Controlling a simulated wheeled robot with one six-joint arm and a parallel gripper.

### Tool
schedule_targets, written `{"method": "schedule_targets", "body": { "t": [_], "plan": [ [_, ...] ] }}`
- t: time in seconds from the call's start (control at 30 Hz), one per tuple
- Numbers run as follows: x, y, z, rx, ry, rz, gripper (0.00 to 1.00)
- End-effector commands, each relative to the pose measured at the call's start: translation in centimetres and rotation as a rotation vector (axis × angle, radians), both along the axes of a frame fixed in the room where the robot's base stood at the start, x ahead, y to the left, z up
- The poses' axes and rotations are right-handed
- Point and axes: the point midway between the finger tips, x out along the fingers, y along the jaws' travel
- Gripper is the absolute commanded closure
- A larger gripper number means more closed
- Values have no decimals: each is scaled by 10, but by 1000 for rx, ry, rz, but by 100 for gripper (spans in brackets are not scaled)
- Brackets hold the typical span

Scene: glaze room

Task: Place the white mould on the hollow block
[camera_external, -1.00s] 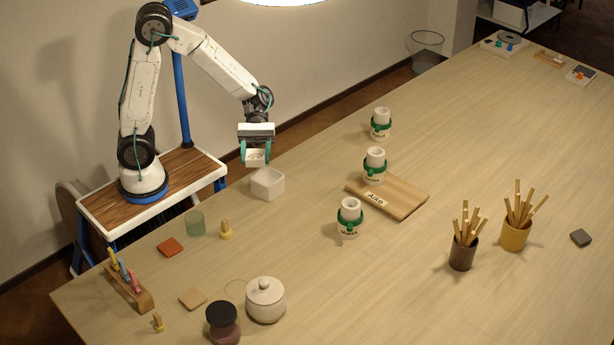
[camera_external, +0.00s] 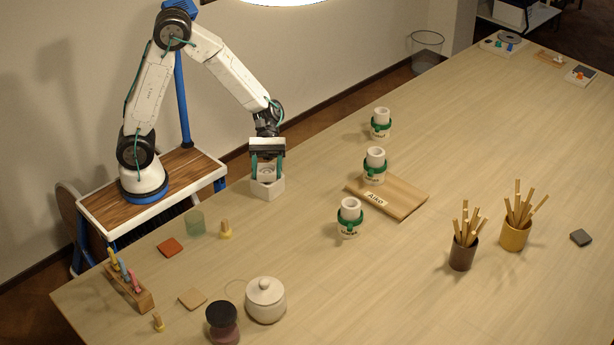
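The white mould (camera_external: 267,171) is a small pale piece with a round hollow in its top. It is between the two teal fingers of my gripper (camera_external: 267,168), which points straight down and looks shut on it. The hollow block (camera_external: 268,190) is a white square block on the table, directly under the mould. The mould covers most of the block's top. The mould's underside is at the block's top; I cannot tell whether it touches or hovers just above.
Three white cylinders with green bands (camera_external: 350,218) (camera_external: 375,166) (camera_external: 381,123) stand to the right, the middle one on a wooden board (camera_external: 405,201). A lidded jar (camera_external: 265,300), green cup (camera_external: 194,223) and red tile (camera_external: 170,247) are in front. Stick holders (camera_external: 462,254) (camera_external: 515,234) stand right.

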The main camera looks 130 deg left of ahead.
Motion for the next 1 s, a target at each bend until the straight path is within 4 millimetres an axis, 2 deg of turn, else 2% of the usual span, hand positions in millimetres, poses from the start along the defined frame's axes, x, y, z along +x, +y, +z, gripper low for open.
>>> {"method": "schedule_targets", "body": {
  "t": [0.03,0.07,0.4,0.47,0.8,1.0],
  "plan": [
    [0,0,0,0,0,0,29],
    [0,0,0,0,0,0,24],
    [0,0,4,2,-1,0,24],
    [-4,5,6,3,-1,2,24],
    [-49,50,32,3,-2,5,24],
    [-70,71,44,2,-1,2,24]
  ]
}}
